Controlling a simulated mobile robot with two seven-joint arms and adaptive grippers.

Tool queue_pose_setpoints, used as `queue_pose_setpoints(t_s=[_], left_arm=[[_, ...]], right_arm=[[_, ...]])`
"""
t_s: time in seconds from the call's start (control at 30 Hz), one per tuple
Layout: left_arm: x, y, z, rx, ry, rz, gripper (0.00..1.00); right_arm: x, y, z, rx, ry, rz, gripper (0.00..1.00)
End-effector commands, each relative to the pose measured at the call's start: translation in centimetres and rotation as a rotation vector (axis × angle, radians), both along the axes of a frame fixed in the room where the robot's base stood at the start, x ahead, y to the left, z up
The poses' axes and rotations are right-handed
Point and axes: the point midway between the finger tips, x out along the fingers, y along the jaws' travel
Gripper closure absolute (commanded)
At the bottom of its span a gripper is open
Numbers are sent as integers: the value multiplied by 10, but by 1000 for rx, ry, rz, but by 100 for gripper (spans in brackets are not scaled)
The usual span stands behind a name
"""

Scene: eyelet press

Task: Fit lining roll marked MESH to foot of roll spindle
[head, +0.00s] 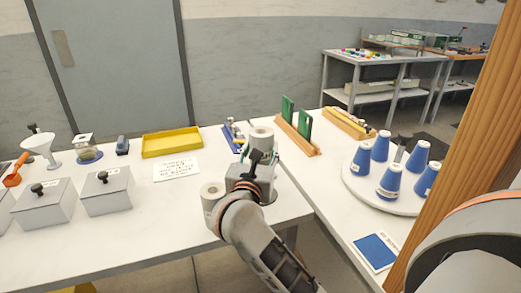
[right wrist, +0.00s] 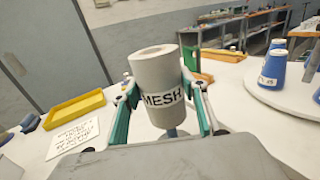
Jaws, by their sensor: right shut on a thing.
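The pale grey lining roll marked MESH (right wrist: 158,82) stands between the fingers of my right gripper (right wrist: 160,98) in the right wrist view, its label facing the camera. My right gripper is shut on it. In the head view the roll's top (head: 262,134) shows just beyond my right gripper (head: 258,152), above the table. A second pale roll (head: 209,199) stands near the table's front edge, partly behind my arm. I cannot make out the roll spindle clearly; a small blue-grey part (right wrist: 178,132) shows below the held roll. My left gripper is not in view.
A yellow tray (head: 171,144) and a printed card (head: 176,170) lie left of the gripper. Two lidded grey boxes (head: 106,191) stand farther left. Green plates in a wooden rack (head: 297,132) are close on the right, with blue cones on a turntable (head: 362,187) beyond.

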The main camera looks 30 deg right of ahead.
Motion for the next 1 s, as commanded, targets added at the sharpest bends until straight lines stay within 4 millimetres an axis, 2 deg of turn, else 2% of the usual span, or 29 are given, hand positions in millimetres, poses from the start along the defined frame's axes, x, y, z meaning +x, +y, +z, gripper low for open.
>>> queue_pose_setpoints(t_s=[0.33, 1.0], left_arm=[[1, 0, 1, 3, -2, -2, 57], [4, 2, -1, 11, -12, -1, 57]], right_arm=[[0, 0, 0, -1, -1, 0, 82], [0, 0, -12, 0, -1, 0, 82]])
